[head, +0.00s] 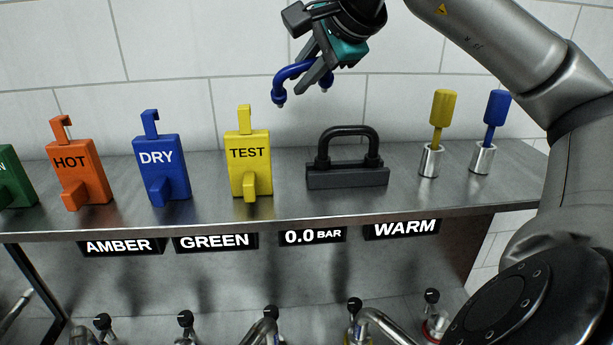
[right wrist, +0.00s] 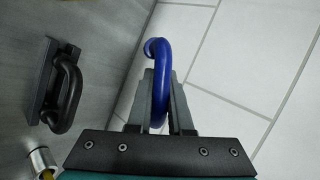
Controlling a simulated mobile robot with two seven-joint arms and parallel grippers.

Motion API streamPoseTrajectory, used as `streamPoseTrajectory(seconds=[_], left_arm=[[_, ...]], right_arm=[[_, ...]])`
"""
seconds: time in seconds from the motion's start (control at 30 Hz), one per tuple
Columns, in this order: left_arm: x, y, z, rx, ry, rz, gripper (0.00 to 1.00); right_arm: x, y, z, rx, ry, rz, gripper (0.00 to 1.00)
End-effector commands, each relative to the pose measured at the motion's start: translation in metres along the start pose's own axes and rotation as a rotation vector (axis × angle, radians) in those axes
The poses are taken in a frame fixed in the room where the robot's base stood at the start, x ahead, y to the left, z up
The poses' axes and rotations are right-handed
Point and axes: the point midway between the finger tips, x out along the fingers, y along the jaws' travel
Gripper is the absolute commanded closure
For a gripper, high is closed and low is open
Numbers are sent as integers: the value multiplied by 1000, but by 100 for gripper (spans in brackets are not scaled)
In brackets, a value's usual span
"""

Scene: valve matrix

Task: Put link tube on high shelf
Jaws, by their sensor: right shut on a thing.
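A blue bent tube (head: 292,75), the link tube, is held by my right gripper (head: 318,75) above the high shelf (head: 290,208). The gripper is shut on it. The tube's ends point down in the head view and are clear of the shelf. In the right wrist view the blue tube (right wrist: 160,80) sits between the two fingers (right wrist: 160,105), its far end curling left. A black handle-shaped tube on a dark block (head: 347,160) stands on the shelf below and to the right; it also shows in the right wrist view (right wrist: 60,88). My left gripper is not in view.
Green (head: 14,183), orange HOT (head: 80,175), blue DRY (head: 162,168) and yellow TEST (head: 248,165) tags stand along the shelf. Yellow (head: 440,115) and blue (head: 495,115) handled tools stand in metal cups at right. Valves and pipes lie below. A tiled wall (head: 200,50) is behind.

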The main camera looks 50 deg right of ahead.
Motion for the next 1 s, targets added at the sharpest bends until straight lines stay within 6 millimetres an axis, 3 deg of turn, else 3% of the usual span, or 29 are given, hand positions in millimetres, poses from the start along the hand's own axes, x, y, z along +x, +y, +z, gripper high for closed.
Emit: streamPoseTrajectory(seconds=[0.1, 0.6, 1.0], left_arm=[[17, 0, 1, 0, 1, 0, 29], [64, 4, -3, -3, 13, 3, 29], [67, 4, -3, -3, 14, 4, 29]], right_arm=[[12, 14, 0, 0, 0, 1, 100], [43, 51, 0, 0, 1, -1, 100], [45, 54, 0, 0, 1, -1, 100]])
